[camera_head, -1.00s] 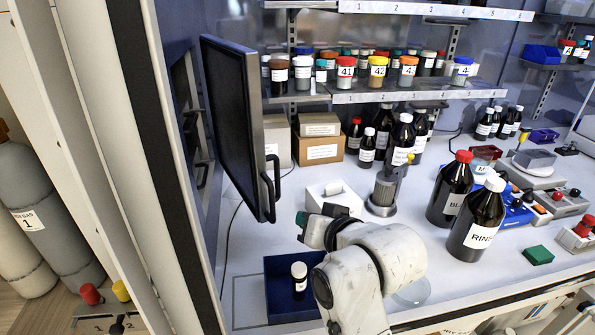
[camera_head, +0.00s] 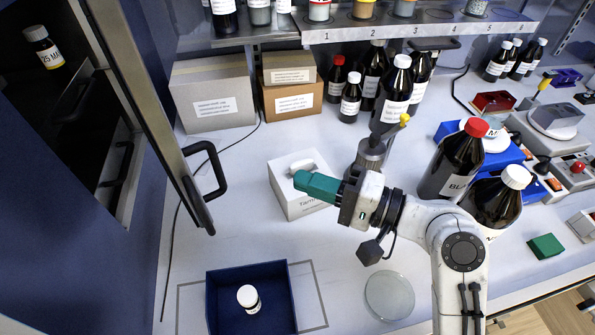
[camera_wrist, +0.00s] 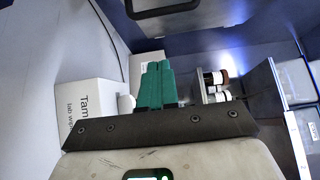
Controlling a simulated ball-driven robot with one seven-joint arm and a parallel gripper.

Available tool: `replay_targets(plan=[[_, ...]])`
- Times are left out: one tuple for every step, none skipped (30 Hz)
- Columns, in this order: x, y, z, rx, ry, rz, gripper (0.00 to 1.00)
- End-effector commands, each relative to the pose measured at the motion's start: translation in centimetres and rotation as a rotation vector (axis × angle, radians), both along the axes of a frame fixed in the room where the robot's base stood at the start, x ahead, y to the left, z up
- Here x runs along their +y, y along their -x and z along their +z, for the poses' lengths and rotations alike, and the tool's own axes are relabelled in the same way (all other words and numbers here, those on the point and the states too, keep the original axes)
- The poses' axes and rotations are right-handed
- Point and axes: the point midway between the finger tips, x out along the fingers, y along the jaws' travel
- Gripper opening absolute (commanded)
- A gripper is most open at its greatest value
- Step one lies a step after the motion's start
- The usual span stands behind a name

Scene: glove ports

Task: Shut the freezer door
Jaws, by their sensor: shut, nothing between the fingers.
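The freezer door (camera_head: 140,100) stands open at the left of the head view, seen nearly along its edge. Its black bar handle (camera_head: 219,172) faces right, toward the bench. A dark handle also shows at the top of the wrist view (camera_wrist: 165,9). My gripper (camera_head: 301,180) has green fingers, shut and empty, over the white wipes box. It is right of the door handle and apart from it. The closed fingers also show in the wrist view (camera_wrist: 154,68).
A white wipes box (camera_head: 290,202) lies under my fingers. A blue tray (camera_head: 222,312) holding a small bottle (camera_head: 248,298) is in front, and a glass dish (camera_head: 390,296) lies right of it. Cardboard boxes (camera_head: 212,92) stand behind. Large brown bottles (camera_head: 452,165) stand right. Bench beneath the handle is clear.

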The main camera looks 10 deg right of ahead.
Motion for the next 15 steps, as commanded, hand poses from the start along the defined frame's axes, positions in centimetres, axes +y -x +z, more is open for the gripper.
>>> replay_targets(plan=[[0.9,-0.5,0.0,-0.003,0.000,0.005,0.00],[1.3,-0.9,0.0,-0.003,0.000,0.005,0.00],[1.9,-1.4,0.0,-0.001,0.001,0.005,0.00],[2.4,-1.8,0.0,-0.003,0.000,0.005,0.00],[2.9,-2.1,0.0,-0.004,0.002,0.005,0.00],[3.6,-2.6,-0.1,-0.002,0.000,0.005,0.00],[4.0,-3.0,-0.1,-0.002,0.000,0.004,0.00],[4.5,-3.4,0.0,-0.003,0.001,0.005,0.00],[5.1,-3.9,-0.1,-0.002,0.002,0.004,0.00],[5.6,-4.2,-0.1,-0.003,0.001,0.005,0.00],[6.0,-4.6,-0.1,-0.003,0.002,0.005,0.00],[6.5,-5.0,-0.1,-0.002,0.002,0.003,0.00],[7.0,-5.1,-0.1,-0.002,0.001,0.004,0.00],[7.6,-4.9,-0.1,0.000,0.003,0.005,0.00],[8.1,-4.8,-0.1,-0.001,0.002,0.004,0.00]])
